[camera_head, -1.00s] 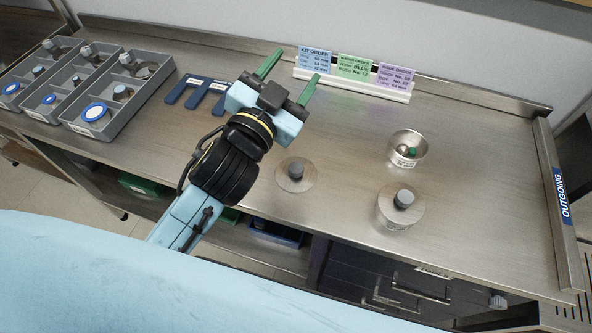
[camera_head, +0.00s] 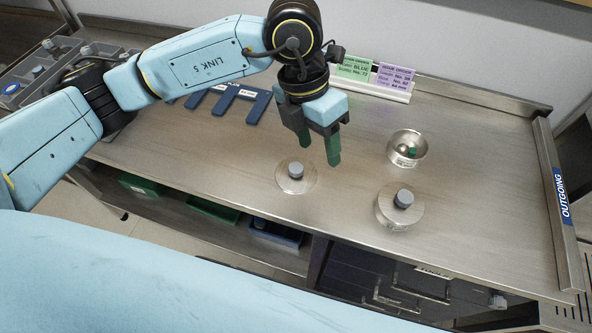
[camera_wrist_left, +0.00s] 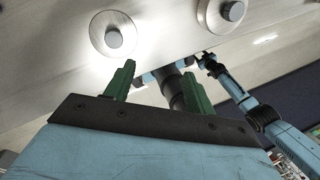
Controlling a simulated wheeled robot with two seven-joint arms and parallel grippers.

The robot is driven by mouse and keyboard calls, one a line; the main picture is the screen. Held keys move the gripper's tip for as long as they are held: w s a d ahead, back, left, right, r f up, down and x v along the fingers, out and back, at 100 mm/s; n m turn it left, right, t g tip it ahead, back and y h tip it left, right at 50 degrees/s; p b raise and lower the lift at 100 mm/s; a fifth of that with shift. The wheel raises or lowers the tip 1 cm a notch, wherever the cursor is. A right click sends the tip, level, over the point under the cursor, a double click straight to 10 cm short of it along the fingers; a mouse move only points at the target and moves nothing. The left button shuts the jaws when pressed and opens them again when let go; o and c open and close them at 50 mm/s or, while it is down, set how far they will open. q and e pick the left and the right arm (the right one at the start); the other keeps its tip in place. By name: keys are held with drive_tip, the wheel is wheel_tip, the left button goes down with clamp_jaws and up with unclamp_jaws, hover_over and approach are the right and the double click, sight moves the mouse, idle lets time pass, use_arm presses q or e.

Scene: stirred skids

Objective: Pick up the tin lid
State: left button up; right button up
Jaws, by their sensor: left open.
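A round flat metal tin lid (camera_head: 283,184) with a grey knob lies on the bench; it also shows in the wrist view (camera_wrist_left: 101,42). The fingers also show in the wrist view (camera_wrist_left: 158,88), apart from the lid. Another arm, seemingly my right one, shows small in the wrist view (camera_wrist_left: 207,62); its jaws are unclear.
An open tin (camera_head: 394,157) with small parts stands behind the lidded tin. Blue slotted pieces (camera_head: 236,111), the card stand (camera_head: 392,91) and grey trays (camera_head: 14,92) are farther back or left. A raised edge marked OUTGOING (camera_head: 562,195) bounds the right.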

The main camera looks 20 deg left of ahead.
use_arm(q)
drive_tip(key=w+a+t+y, duration=0.1)
drive_tip(key=w+a+y, duration=0.2)
drive_tip(key=a, duration=0.2)
hover_over(296, 168)
drive_tip(key=shift+n, duration=0.4)
drive_tip(key=f, duration=0.7)
drive_tip(key=shift+s+a, duration=0.15)
drive_tip(key=shift+a, duration=0.05)
drive_tip(key=shift+d+f, duration=0.15)
drive_tip(key=shift+f, duration=2.7)
drive_tip(key=c, duration=1.1)
